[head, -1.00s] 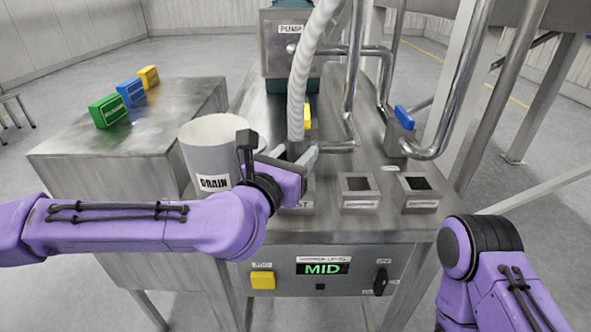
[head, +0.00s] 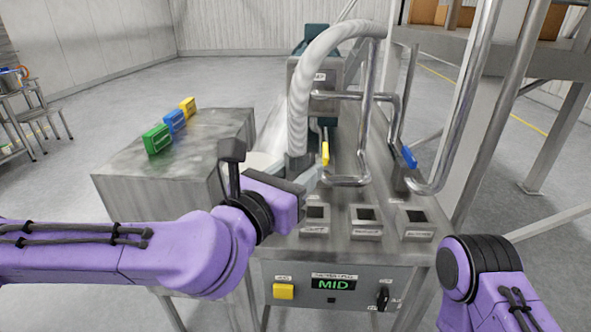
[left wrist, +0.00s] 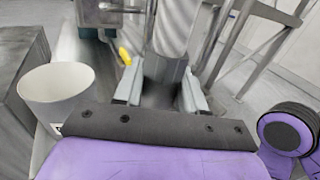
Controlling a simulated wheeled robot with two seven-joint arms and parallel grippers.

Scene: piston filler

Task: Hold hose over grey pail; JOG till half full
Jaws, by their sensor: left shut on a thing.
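The ribbed pale hose (head: 300,95) arches down from the pipework to a grey metal end piece (head: 298,166). My left gripper (head: 300,178) is shut on that end piece; it also shows between the fingers in the left wrist view (left wrist: 164,72). The hose end is above the machine's top, its lower tip hidden. A white tub (left wrist: 56,88) stands left of the gripper, mostly hidden in the head view. The yellow button (head: 284,291) is on the front panel, beside a display reading MID (head: 333,284). My right gripper is out of view.
Several square sockets (head: 366,216) line the machine's top. Green, blue and yellow blocks (head: 174,122) sit on the left metal bench (head: 118,176). A grey pail-like container (head: 12,80) stands on a far-left table. Bent pipes rise at the right. The floor between is clear.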

